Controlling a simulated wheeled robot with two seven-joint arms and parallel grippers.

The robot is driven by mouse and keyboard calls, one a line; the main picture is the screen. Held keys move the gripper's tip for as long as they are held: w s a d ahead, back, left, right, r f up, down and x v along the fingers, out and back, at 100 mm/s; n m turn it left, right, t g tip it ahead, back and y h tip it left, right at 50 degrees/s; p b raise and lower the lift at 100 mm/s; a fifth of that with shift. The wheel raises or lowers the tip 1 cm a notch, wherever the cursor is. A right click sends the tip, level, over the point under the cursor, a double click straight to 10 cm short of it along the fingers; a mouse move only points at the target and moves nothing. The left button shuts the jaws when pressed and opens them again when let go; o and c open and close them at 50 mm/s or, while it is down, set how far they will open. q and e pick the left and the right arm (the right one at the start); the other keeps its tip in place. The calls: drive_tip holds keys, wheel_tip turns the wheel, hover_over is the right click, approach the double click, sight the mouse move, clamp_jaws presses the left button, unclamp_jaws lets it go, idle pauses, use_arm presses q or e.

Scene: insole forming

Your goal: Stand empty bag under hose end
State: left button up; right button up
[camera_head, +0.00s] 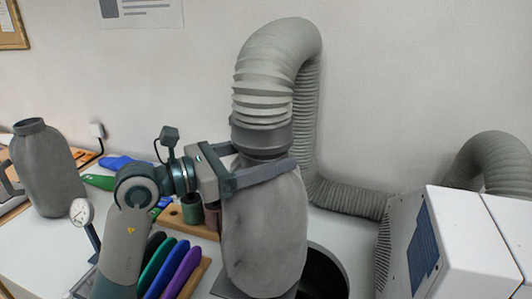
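A grey bag (262,235) stands upright under the hose end (262,134), its neck meeting the hose's dark collar. I cannot tell whether they touch or only overlap in the view. My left gripper (262,172) comes in from the left at the bag's neck. One finger crosses the front and the other passes behind, partly hidden; the fingers appear closed around the neck. The bag's base is near a dark plate at the lower edge. A second grey bag (48,172) stands upright at the far left. My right gripper is not in view.
The ribbed hose (275,65) arches over and runs down the wall to the right. A white machine (455,240) fills the right. A dark round opening (325,272) lies beside the bag. Coloured insoles (168,268), a gauge (81,212) and small jars (192,208) crowd the left.

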sight(241, 161)
use_arm(q)
drive_tip(key=o, duration=2)
drive_tip(key=shift+a, duration=0.15)
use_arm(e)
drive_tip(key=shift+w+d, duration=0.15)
use_arm(q)
drive_tip(key=shift+r, duration=0.1)
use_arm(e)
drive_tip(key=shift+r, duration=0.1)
use_arm(q)
drive_tip(key=b+v, duration=0.2)
drive_tip(key=v, duration=0.4)
drive_tip(key=shift+a+f, duration=0.2)
drive_tip(key=b+v, duration=0.1)
drive_tip(key=v, duration=0.3)
drive_tip(key=shift+b, duration=0.3)
drive_tip(key=shift+s+a+r, duration=0.2)
drive_tip(key=shift+s+a, duration=0.2)
drive_tip(key=shift+a, duration=0.25)
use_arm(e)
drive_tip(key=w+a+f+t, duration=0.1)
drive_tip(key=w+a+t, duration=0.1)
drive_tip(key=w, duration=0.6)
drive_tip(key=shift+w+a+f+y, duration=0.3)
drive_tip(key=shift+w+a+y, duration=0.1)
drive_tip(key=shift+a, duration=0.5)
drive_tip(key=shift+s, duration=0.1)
